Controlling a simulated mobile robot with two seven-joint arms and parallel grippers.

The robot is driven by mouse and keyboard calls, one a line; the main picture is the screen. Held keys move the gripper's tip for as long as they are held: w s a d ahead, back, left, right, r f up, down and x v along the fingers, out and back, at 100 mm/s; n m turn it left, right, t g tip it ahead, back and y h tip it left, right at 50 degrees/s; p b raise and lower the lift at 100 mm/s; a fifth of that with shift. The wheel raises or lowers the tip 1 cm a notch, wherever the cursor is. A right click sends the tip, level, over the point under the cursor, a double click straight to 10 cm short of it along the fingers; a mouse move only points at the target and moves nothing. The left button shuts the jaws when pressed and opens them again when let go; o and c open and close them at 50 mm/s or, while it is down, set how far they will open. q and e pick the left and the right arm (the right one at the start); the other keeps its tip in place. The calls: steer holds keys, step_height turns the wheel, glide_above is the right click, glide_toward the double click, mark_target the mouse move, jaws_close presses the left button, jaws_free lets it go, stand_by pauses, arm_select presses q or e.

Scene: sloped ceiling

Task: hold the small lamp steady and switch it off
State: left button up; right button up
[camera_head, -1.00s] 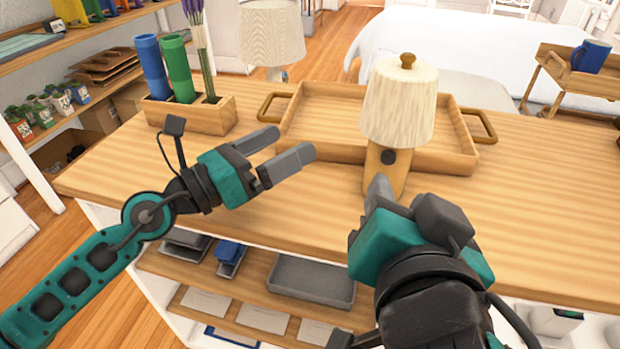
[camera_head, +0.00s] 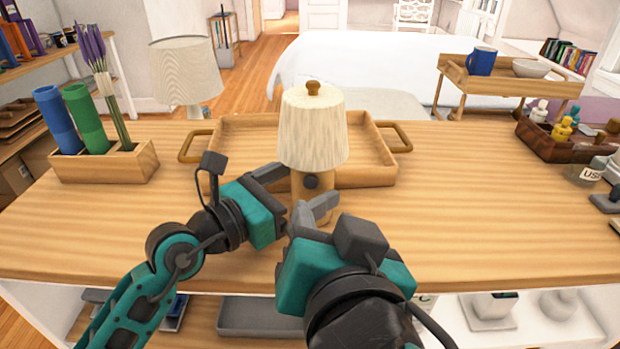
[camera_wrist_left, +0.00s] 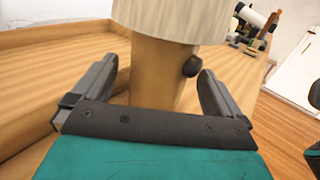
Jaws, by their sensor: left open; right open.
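The small lamp (camera_head: 313,135) stands upright on the wooden counter, with a cream shade, a wooden base and a round dark knob (camera_head: 311,182) on the base's front. My left gripper (camera_head: 280,190) is open at the left of the base. In the left wrist view, the lamp base (camera_wrist_left: 155,78) stands between its two open fingers, with no clear contact, and the knob (camera_wrist_left: 191,67) is near the right finger. My right gripper (camera_head: 314,208) is low in front of the base, just below the knob. Its fingers are partly hidden by its own body.
A wooden tray (camera_head: 232,124) with handles lies right behind the lamp. A planter box (camera_head: 112,165) with blue and green cylinders stands at the left. A larger lamp (camera_head: 186,75) stands behind. A dark crate (camera_head: 560,145) of bottles is at the right. Counter space right of the lamp is clear.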

arm_select(q)
steer(key=shift+x, duration=1.25)
steer(key=shift+c, duration=0.2)
steer(key=c, duration=1.2)
steer(key=shift+c, duration=0.3)
arm_select(e)
jaws_close()
stand_by(1.8)
